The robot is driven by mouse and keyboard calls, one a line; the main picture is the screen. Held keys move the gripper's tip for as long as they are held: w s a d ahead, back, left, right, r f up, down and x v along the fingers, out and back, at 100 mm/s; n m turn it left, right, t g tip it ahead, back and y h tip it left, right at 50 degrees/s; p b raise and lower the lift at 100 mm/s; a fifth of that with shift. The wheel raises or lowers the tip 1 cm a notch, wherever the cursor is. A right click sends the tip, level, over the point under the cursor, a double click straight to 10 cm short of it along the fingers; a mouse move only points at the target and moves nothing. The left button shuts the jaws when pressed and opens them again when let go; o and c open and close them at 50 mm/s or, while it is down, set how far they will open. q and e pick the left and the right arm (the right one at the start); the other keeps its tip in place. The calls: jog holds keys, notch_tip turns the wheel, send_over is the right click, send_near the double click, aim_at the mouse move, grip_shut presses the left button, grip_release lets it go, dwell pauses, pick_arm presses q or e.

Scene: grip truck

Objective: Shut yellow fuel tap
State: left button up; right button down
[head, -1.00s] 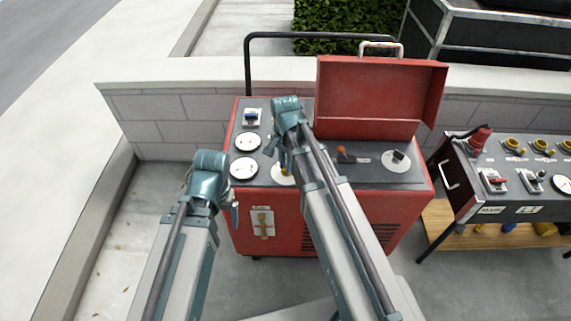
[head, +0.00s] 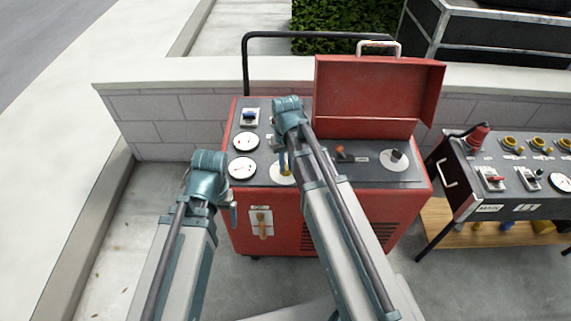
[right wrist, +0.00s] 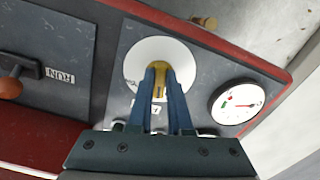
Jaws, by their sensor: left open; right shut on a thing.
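The yellow tap (right wrist: 161,76) sits on a round white disc (right wrist: 181,54) on the dark top panel of a red machine. My right gripper (right wrist: 163,72) is shut on the yellow tap, its blue fingers on either side. In the head view, my right gripper (head: 287,167) is above the white disc (head: 279,176), and the arm hides part of it. The label below the disc is partly hidden by the fingers. My left gripper (head: 233,212) is open and empty, in front of the machine's left side.
An orange-knobbed lever (head: 341,153) and a black knob (head: 396,155) lie right. A brass-coloured handle (head: 262,223) is on the front. The open red lid (head: 367,95) stands behind. A control table (head: 500,208) stands right.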

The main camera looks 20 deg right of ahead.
aim_at(287, 167)
jog(key=n, duration=0.5)
jog(key=shift+d+n, duration=0.2)
jog(key=shift+n, duration=0.2)
dwell(0.4)
jog(key=c, duration=0.8)
grip_release()
jog(key=shift+c, duration=0.2)
notch_tip(287, 167, up, 14)
jog(key=p, duration=1.4)
jog(key=shift+f, duration=0.1)
